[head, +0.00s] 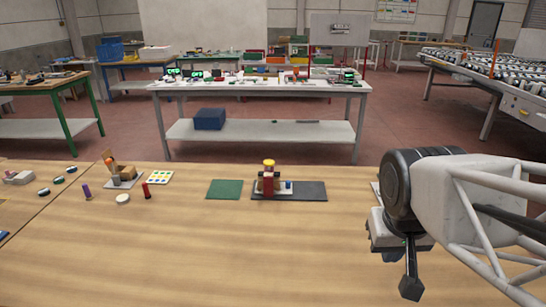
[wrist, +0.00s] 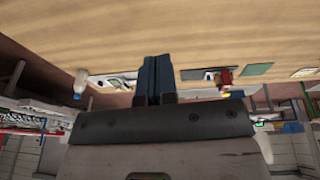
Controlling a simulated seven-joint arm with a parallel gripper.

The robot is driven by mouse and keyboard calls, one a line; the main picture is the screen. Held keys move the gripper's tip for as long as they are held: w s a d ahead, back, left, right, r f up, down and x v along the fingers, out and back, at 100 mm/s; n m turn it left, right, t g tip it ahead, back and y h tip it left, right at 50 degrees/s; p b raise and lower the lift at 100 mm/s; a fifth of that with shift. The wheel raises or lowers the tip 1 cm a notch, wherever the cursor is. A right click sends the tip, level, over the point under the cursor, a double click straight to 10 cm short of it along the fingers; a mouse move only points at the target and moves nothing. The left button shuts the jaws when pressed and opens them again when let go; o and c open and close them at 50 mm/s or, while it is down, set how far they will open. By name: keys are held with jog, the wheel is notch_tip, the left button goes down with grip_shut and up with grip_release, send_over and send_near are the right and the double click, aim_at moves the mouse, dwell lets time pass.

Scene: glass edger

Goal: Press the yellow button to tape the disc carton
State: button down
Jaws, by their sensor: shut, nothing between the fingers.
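A small machine with a red front (head: 268,184) stands on a dark grey base plate (head: 312,191) near the middle of the wooden table. A yellow round cap (head: 269,162), which looks like the button, is on its top. A small blue block (head: 289,185) is beside the red part. I cannot tell for sure which thing is the disc carton; a small brown box (head: 126,172) stands at the left. My gripper (head: 411,288) is shut and empty, pointing down at the right, well apart from the machine. In the wrist view my shut fingers (wrist: 153,62) show, with the red part (wrist: 222,76) beyond them.
A green mat (head: 224,189) lies left of the machine. A card with coloured dots (head: 159,177), a dark red cylinder (head: 146,190), a white round piece (head: 123,198) and a purple peg (head: 87,192) stand or lie further left. The front middle of the table is clear.

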jog(key=w+a+r+n+t+h, duration=0.1)
jog(key=w+r, duration=0.1)
jog(key=w, duration=0.6)
jog(key=w+a+r+h, duration=0.1)
jog(key=w+r, duration=0.1)
jog(key=w, duration=0.7)
jog(key=n+t, duration=0.4)
jog(key=t, duration=0.1)
send_over(267, 162)
notch_tip(267, 162, down, 8)
jog(key=shift+w+f, duration=0.15)
jog(key=shift+f, duration=0.1)
jog(key=shift+f, duration=4.3)
